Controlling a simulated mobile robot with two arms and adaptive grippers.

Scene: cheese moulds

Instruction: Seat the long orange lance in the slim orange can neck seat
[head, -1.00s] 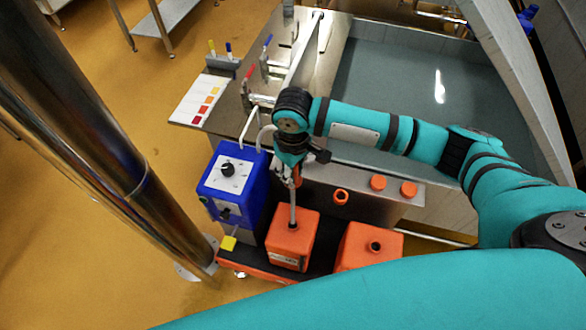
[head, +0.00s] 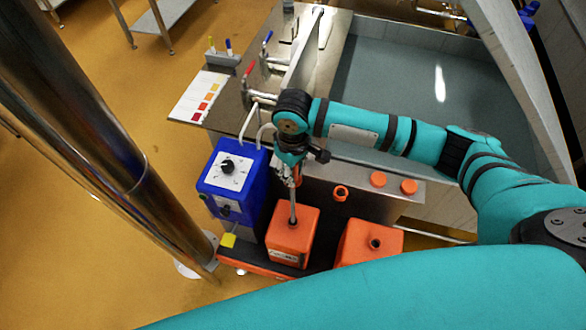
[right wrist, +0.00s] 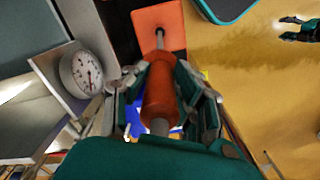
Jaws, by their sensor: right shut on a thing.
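My right gripper (head: 294,174) is shut on the orange grip of the long lance (right wrist: 160,95). The lance's thin grey rod (head: 293,205) runs down, nearly upright, to the neck on top of the slim orange can (head: 290,246). The rod's lower end meets the neck opening, and how deep it goes is hidden. The orange grip is well above the can. In the right wrist view the rod also runs to the can top (right wrist: 173,22). A dark gripper, likely my left (right wrist: 292,29), shows small at the right edge, over the floor.
A wider orange can (head: 352,252) with an open neck stands to the right. A blue pump box (head: 222,192) stands close on the left. Behind are an orange ring holder (head: 341,194) and two orange caps (head: 378,181). A pressure gauge (right wrist: 86,73) is near the gripper.

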